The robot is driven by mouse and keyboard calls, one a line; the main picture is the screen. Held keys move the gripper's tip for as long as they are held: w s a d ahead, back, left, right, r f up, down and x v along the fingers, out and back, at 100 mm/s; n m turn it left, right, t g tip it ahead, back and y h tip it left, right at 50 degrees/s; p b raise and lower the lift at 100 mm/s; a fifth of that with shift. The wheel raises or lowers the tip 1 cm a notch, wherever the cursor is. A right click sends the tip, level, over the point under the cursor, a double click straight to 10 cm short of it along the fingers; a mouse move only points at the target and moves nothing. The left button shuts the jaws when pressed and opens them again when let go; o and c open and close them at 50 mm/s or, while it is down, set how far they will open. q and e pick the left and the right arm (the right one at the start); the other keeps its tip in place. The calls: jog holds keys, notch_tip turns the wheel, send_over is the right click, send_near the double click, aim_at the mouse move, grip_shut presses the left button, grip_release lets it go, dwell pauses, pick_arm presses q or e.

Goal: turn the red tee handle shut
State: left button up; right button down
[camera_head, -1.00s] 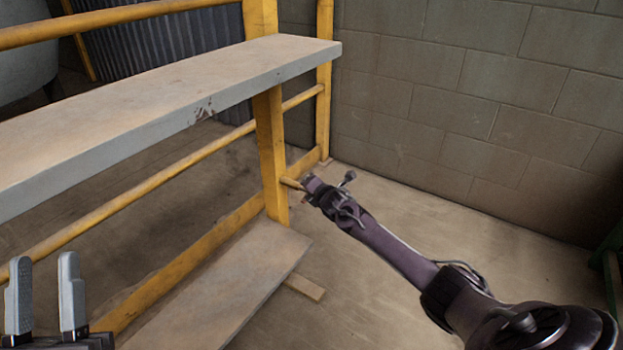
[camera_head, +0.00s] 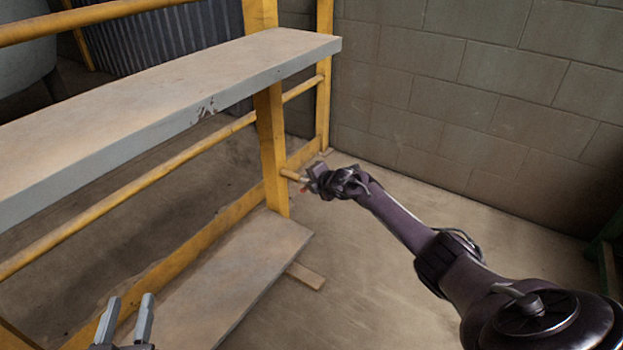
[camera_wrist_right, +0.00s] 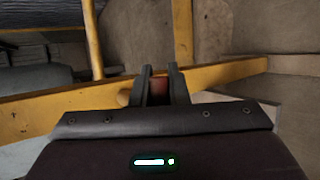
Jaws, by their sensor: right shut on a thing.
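The red tee handle (camera_wrist_right: 159,86) shows as a small red patch between the fingers in the right wrist view; most of it is hidden by them. A bit of red also shows at the right fingertips in the head view (camera_head: 304,188). My right gripper (camera_wrist_right: 159,72) is shut on the handle, at the end of a short yellow stub (camera_head: 289,174) that sticks out from the yellow post. My left gripper (camera_head: 126,312) is at the lower left of the head view, its two pale fingers apart with nothing between them, far from the handle.
A yellow frame post (camera_head: 271,150) and rails carry a grey plank shelf (camera_head: 150,105) at the left. A lower plank (camera_head: 235,280) lies near the floor. A block wall (camera_head: 480,100) stands behind.

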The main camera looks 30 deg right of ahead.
jog(key=shift+d, duration=0.1)
dwell(0.3)
jog(key=c, duration=1.4)
grip_release()
